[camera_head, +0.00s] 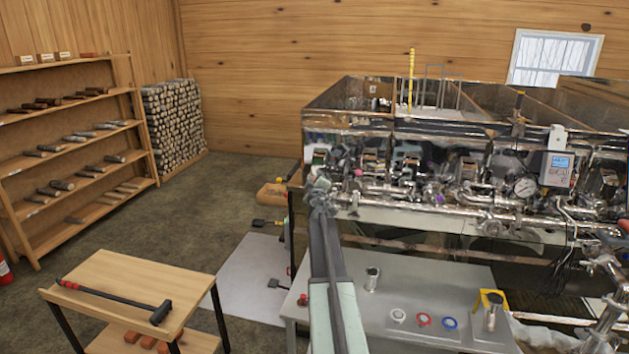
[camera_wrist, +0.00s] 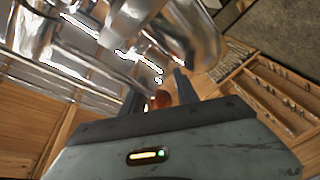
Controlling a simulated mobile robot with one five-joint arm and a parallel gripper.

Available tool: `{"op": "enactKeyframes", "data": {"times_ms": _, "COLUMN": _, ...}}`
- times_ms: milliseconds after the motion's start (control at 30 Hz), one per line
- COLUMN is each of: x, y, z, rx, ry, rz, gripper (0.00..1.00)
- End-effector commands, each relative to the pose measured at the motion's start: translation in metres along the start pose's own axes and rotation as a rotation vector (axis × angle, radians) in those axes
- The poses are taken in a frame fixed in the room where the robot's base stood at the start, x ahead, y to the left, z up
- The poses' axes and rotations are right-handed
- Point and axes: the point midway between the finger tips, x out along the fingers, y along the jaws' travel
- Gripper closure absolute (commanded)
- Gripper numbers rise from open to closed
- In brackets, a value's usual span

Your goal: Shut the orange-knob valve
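A small orange-red knob (camera_wrist: 161,99) shows in the wrist view, below shiny metal pipes. My gripper (camera_wrist: 158,86) has its two dark fingers apart, one on each side of the knob, with a narrow gap showing on both sides. I cannot tell how deep the knob sits between the fingers. In the camera_head view my gripper (camera_head: 321,192) is at the left end of the evaporator's pipe row, and it hides the orange knob there. The valve's handle position cannot be made out.
Other knobs, pink (camera_head: 357,172) and purple (camera_head: 439,198), sit along the pipes (camera_head: 400,190) to the right. The grey bench (camera_head: 400,270) below holds a metal cup (camera_head: 372,279) and several coloured rings. A wooden table (camera_head: 130,290) with a mallet (camera_head: 115,300) stands left.

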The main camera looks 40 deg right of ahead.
Motion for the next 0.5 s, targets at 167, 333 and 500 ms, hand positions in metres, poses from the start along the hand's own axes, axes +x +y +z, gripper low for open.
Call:
{"op": "enactKeyframes", "data": {"times_ms": 167, "x": -0.0001, "y": -0.0003, "z": -0.0003, "rx": 0.000, "ry": 0.000, "rz": 0.000, "gripper": 1.00}}
{"op": "enactKeyframes", "data": {"times_ms": 333, "x": -0.0002, "y": -0.0006, "z": -0.0006, "rx": 0.001, "ry": 0.000, "rz": 0.000, "gripper": 1.00}}
{"op": "enactKeyframes", "data": {"times_ms": 500, "x": -0.0003, "y": -0.0008, "z": -0.0008, "rx": 0.002, "ry": 0.000, "rz": 0.000, "gripper": 1.00}}
